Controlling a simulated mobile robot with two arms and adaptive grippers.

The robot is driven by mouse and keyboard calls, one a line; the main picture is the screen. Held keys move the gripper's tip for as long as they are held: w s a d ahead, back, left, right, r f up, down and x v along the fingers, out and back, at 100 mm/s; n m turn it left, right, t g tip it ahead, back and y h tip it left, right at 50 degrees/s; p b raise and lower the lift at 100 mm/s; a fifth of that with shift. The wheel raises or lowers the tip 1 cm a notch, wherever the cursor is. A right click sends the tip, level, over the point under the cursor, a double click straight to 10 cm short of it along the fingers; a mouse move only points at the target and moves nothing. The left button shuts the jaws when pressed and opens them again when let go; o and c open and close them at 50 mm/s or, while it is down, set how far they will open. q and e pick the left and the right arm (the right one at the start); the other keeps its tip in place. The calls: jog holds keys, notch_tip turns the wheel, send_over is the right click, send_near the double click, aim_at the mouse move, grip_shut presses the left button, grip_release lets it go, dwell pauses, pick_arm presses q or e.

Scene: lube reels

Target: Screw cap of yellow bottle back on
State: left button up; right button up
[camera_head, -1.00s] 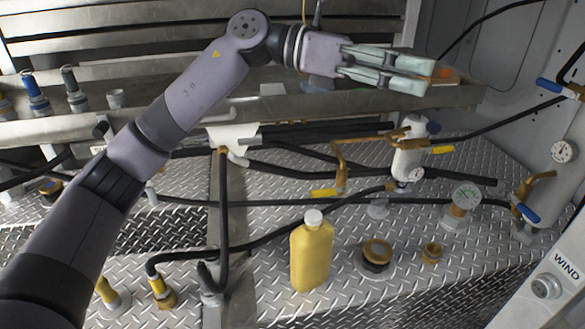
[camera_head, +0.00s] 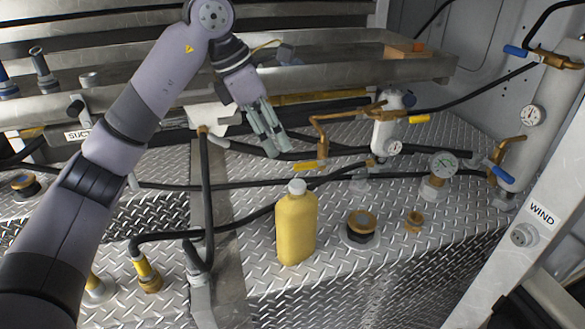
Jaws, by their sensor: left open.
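A yellow bottle (camera_head: 296,229) stands upright on the diamond-plate deck in the middle of the head view. A white cap (camera_head: 297,187) sits on top of its neck; I cannot tell how tightly it is seated. My left gripper (camera_head: 272,145) is open and empty, with its pale fingers pointing down and a little right. It is above and behind the bottle in the picture, to the left of the cap and apart from it. My right gripper is not in view.
A black fitting with a brass top (camera_head: 362,225) and a small brass fitting (camera_head: 414,220) stand right of the bottle. Black hoses run behind it. A white pump with a gauge (camera_head: 388,135) stands behind. A metal shelf (camera_head: 330,70) spans the back. Deck in front is clear.

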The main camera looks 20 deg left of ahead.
aim_at(298, 184)
pick_arm(q)
jog(key=p+x, duration=0.2)
jog(key=x, duration=1)
jog(key=shift+d+f, duration=0.2)
jog(key=shift+f, duration=0.1)
jog(key=shift+c, duration=0.6)
jog(key=c, duration=1.1)
jog(key=m+g, duration=0.1)
jog(key=m, duration=0.3)
jog(key=shift+w+h, duration=0.15)
jog(key=shift+h, duration=0.15)
jog(key=shift+m+g, duration=0.4)
jog(key=shift+m, duration=0.2)
jog(key=m+g, duration=0.1)
jog(key=m, duration=0.3)
jog(key=shift+g, duration=0.3)
jog(key=shift+m, duration=0.6)
